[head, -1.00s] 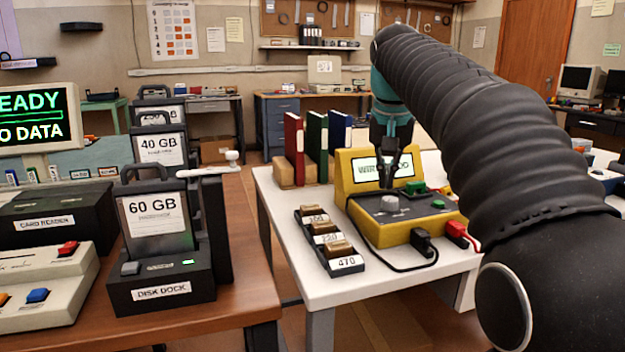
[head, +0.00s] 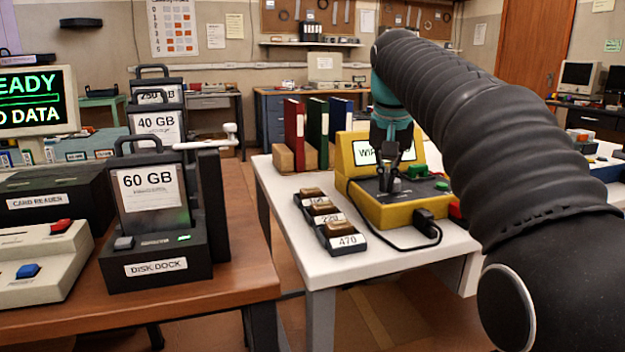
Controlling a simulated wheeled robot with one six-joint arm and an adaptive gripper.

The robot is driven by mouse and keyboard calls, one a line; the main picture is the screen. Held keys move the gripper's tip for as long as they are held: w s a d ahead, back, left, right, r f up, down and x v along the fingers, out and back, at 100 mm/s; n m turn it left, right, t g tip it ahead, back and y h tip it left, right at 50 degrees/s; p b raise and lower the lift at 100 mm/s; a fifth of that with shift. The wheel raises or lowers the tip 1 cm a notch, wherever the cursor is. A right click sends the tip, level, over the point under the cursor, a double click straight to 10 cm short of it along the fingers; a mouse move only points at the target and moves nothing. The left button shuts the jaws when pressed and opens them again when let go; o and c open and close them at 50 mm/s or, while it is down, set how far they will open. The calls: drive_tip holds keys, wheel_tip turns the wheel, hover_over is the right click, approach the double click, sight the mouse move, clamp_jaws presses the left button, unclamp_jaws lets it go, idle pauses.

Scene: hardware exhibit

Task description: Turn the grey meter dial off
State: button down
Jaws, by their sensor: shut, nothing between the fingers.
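The yellow meter (head: 385,217) stands on the white table, with its lit screen (head: 366,152) partly covered by my gripper. The grey dial (head: 396,186) is on the meter's dark top face, mostly hidden by the fingers. My gripper (head: 387,186) points down right at the dial, its fingers close together with nothing seen held between them. I cannot tell whether the fingertips touch the dial.
A black plug and cable (head: 425,224) are at the meter's front. Labelled component blocks (head: 340,240) lie to its left, and red, green and blue binders (head: 317,130) stand behind. The disk dock (head: 155,262) is on the brown table at left.

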drive_tip(key=shift+s+d+p, duration=0.25)
drive_tip(key=shift+d+p, duration=0.45)
drive_tip(key=shift+p, duration=0.3)
drive_tip(key=shift+d+p, duration=0.6)
drive_tip(key=shift+p, duration=0.1)
idle(0.5)
drive_tip(key=shift+s, duration=0.35)
wheel_tip(320, 180, up, 2)
drive_tip(key=shift+r+p, duration=0.1)
drive_tip(key=shift+p, duration=1)
drive_tip(key=shift+r, duration=1.9)
drive_tip(key=shift+s, duration=0.1)
